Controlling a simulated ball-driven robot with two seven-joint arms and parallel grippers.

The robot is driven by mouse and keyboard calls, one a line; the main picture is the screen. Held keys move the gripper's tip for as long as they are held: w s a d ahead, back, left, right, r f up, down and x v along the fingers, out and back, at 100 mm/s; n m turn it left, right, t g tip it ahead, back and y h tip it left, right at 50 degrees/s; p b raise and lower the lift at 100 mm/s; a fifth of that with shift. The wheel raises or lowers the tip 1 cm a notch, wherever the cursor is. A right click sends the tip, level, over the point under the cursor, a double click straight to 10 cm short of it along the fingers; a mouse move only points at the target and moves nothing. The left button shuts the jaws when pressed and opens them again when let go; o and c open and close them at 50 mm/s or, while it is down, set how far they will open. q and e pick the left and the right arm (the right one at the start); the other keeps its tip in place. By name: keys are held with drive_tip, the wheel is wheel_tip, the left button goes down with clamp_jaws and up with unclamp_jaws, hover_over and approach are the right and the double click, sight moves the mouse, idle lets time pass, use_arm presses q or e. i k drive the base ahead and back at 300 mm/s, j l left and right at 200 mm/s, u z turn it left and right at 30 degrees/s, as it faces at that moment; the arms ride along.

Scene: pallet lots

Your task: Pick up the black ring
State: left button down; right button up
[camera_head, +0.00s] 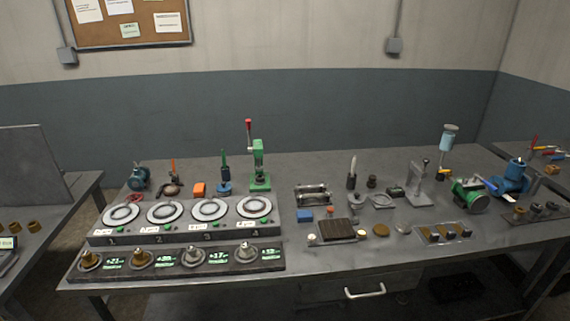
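Neither of my grippers shows in the head view. I cannot single out a black ring with certainty. Several dark rings lie on the white round discs of a grey station (262,232); one is the ring on the leftmost disc (121,214), and another is on the rightmost disc (253,206). A small dark round part (372,181) stands at the back right of the middle, too small to tell whether it is a ring. A grey open ring-like part (382,201) lies just in front of it.
The grey workbench (290,265) also bears a green press (259,170), a row of brass and steel parts with lit readouts (191,257), a grey press (420,185), a green motor (470,194) and a blue valve (515,177). A side table (45,205) stands left.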

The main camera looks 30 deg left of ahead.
sight(259, 177)
drive_tip(key=u, duration=1.1)
drive_tip(key=z, duration=1.6)
drive_tip(key=u, duration=1.6)
